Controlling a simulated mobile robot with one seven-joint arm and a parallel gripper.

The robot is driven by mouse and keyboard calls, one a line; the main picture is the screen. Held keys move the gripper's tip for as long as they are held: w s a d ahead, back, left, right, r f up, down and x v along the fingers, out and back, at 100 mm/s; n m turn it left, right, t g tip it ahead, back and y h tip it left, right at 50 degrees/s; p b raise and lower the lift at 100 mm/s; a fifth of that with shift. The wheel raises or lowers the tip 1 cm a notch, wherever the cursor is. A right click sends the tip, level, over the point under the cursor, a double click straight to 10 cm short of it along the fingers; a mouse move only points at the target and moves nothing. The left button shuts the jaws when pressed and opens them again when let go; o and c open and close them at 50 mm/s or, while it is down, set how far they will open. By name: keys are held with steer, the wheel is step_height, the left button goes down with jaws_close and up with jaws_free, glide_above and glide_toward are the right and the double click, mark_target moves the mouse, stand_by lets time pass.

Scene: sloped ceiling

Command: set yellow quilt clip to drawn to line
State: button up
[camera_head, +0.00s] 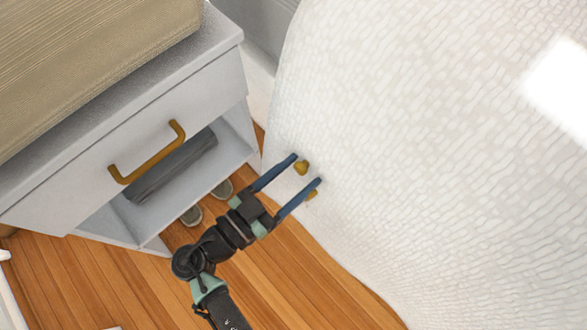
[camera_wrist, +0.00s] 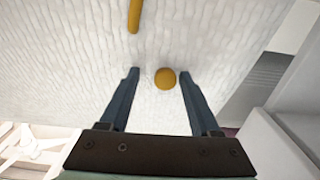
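A round yellow knob (camera_head: 302,167) sits against the white quilt (camera_head: 430,150). It also shows in the wrist view (camera_wrist: 165,78), between my two fingers and nearer the right one, with gaps on both sides. A second yellow piece (camera_head: 312,194) is partly hidden behind my lower finger in the head view. The wrist view shows a yellow bar (camera_wrist: 134,15) on the quilt, cut by the top edge. I cannot tell which yellow piece is the clip; no drawn line is discernible. My gripper (camera_head: 306,169) is open, its fingertips close to the quilt and on either side of the knob.
A grey-white nightstand (camera_head: 75,165) with a brass drawer handle (camera_head: 148,157) stands at the left. A dark rolled item (camera_head: 175,168) lies on its open shelf. Slippers (camera_head: 192,216) rest on the wooden floor (camera_head: 290,280). The floor between nightstand and quilt is a narrow strip.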

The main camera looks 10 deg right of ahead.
steer(key=shift+a, duration=0.1)
stand_by(0.4)
steer(key=shift+s+a+r, duration=0.1)
steer(key=shift+a, duration=0.15)
steer(key=p+v, duration=0.2)
steer(key=v, duration=1)
steer(key=shift+p, duration=0.35)
steer(key=shift+s, duration=0.1)
